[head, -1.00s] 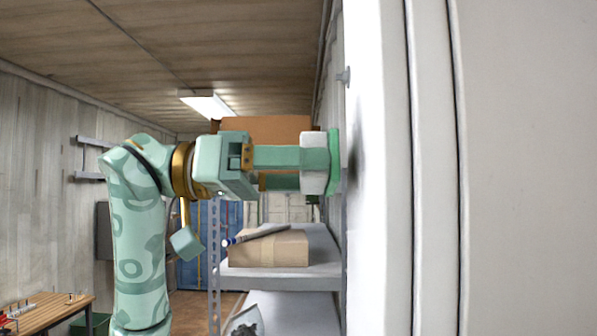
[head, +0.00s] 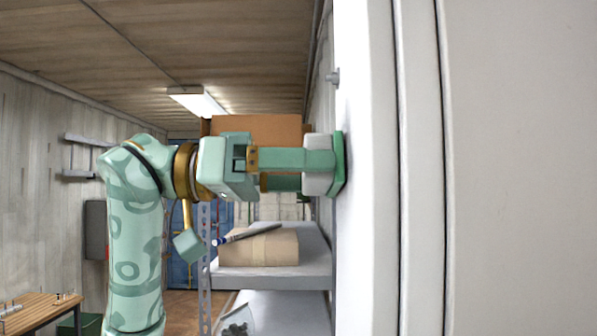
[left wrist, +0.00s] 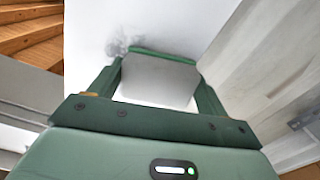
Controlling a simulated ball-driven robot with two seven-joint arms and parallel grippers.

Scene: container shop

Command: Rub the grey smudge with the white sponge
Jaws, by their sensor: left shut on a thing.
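The white sponge (head: 318,142), with a green pad on its far face, is clamped between the fingers of my left gripper (head: 314,172). It also shows in the left wrist view (left wrist: 158,82). Its green pad faces the white upright panel (head: 368,200) and overlaps the panel's edge in the head view. The pad is at or very close to the panel; I cannot tell if it touches. The grey smudge (left wrist: 118,44) shows on the panel just beyond the pad's upper left corner in the left wrist view. In the head view I cannot make it out. My right gripper is out of view.
Behind my left arm stands a metal shelf (head: 285,272) with a cardboard box (head: 262,250) and a blue-tipped marker-like stick (head: 235,237) on it. A wooden bench (head: 35,312) is at lower left. The panel fills the right side.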

